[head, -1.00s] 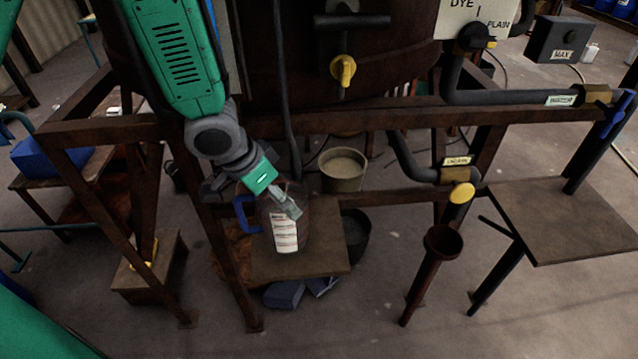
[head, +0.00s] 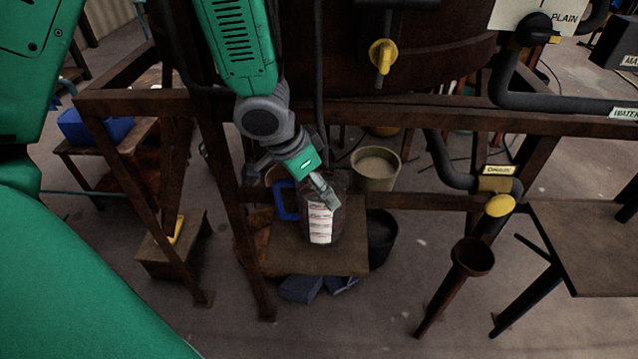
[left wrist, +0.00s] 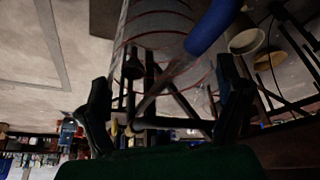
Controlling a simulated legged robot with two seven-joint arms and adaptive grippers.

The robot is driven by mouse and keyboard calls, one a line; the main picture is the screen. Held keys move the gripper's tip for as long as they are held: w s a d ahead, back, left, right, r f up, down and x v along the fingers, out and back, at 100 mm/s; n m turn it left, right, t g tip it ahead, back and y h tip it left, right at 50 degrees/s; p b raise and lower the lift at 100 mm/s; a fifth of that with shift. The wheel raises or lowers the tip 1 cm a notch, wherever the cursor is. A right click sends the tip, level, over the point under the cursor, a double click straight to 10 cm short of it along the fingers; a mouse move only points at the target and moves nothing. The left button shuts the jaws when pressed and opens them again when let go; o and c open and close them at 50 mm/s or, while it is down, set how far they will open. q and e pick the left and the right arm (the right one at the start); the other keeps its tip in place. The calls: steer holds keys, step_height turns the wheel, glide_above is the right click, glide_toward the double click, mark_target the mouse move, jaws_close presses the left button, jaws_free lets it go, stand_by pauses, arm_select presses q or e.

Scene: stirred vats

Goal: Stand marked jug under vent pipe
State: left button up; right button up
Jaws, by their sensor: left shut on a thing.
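The marked jug (head: 338,222) is dark and see-through, with a blue handle (head: 286,200) on its left and a white striped label (head: 320,222) in front. It looks upright on or just over a low brown board stand (head: 285,262); I cannot tell whether its base touches. My left gripper (head: 324,188) is shut on the jug's upper part. In the left wrist view the jug's red-ringed body (left wrist: 160,40) shows between the fingers. A thin dark pipe (head: 319,100), seemingly the vent pipe, comes down from the vat; its lower end seems just above or behind the jug's top.
The rusty frame beam (head: 400,118) crosses above, with a leg (head: 240,235) left of the stand. A beige bucket (head: 376,165) and a black bucket (head: 382,238) stand behind and right. A drain pipe (head: 450,170) with yellow knob and a funnel (head: 473,258) are further right.

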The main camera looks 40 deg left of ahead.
arm_select(q)
steer(key=shift+s+f, duration=0.1)
steer(key=shift+f, duration=0.35)
steer(key=o, duration=1.5)
steer(key=shift+d, duration=0.2)
steer(key=shift+d+r, duration=0.1)
arm_select(e)
steer(key=shift+s+f, duration=0.15)
steer(key=shift+a, duration=0.1)
